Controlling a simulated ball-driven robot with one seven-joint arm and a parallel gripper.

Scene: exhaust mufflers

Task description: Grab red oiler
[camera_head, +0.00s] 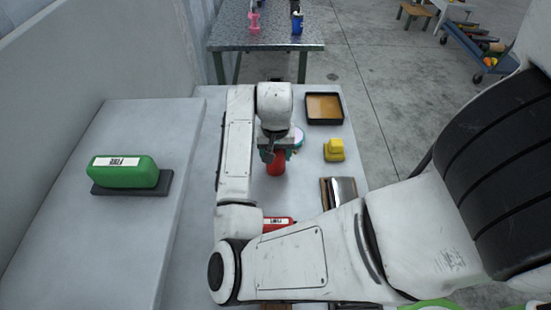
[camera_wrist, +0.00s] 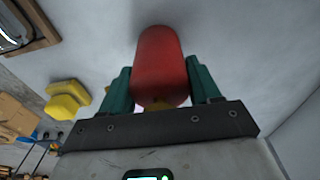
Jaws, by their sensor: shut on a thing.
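The red oiler (camera_head: 276,164) is below my gripper over the grey tabletop, left of the yellow block, in the head view. In the wrist view the red oiler (camera_wrist: 159,66) fills the space between the two green fingers of my gripper (camera_wrist: 160,88). My gripper is shut on it. The fingers press on both sides of its red body. A small yellow part shows at its near end. In the head view my gripper (camera_head: 274,154) partly hides the oiler's top. I cannot tell whether the oiler touches the table.
A yellow block (camera_head: 334,149) and a dark tray with a brown inside (camera_head: 309,121) stand to the right. A red labelled item (camera_head: 280,223) lies nearer, partly behind my arm. A green labelled object (camera_head: 124,171) rests on the left surface. A metal table (camera_head: 232,43) stands behind.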

